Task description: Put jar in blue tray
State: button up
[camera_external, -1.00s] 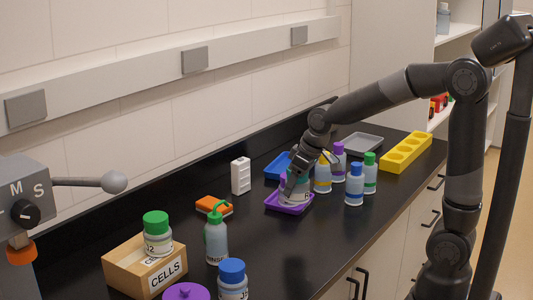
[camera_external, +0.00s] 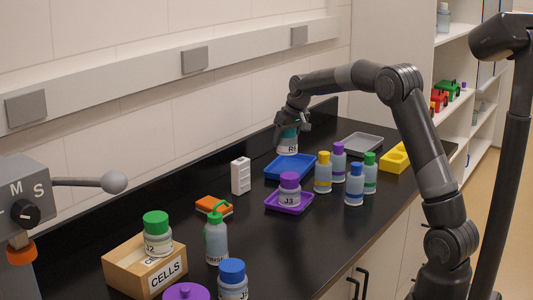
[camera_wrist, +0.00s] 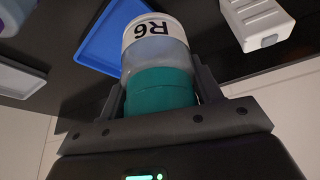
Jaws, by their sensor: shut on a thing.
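My gripper (camera_external: 289,122) is shut on the teal-lidded jar (camera_external: 288,144), labelled R6, by its lid. The jar hangs roughly upright in the air near the far side of the blue tray (camera_external: 272,174). In the wrist view, the jar (camera_wrist: 155,52) sits between the fingers (camera_wrist: 160,95), and the empty-looking blue tray (camera_wrist: 92,40) shows beyond it to the left. I cannot tell whether the jar is directly over the tray.
A purple tray (camera_external: 300,209) with purple-lidded jar J3 (camera_external: 289,190) stands in front of the blue tray. Several bottles (camera_external: 323,173) stand to its right, with a grey tray (camera_external: 362,145) behind. A white block (camera_external: 240,176) stands to the left.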

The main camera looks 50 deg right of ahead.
jog(key=w+d+f+m, duration=0.1)
jog(key=w+d, duration=0.1)
jog(key=d, duration=0.6)
jog(key=shift+h, duration=0.3)
jog(key=shift+w+a+f, duration=0.1)
jog(key=shift+f, duration=2.45)
jog(key=shift+w+a+f, duration=0.1)
jog(key=shift+f, duration=2.45)
jog(key=shift+s+f, duration=0.1)
jog(key=o, duration=1)
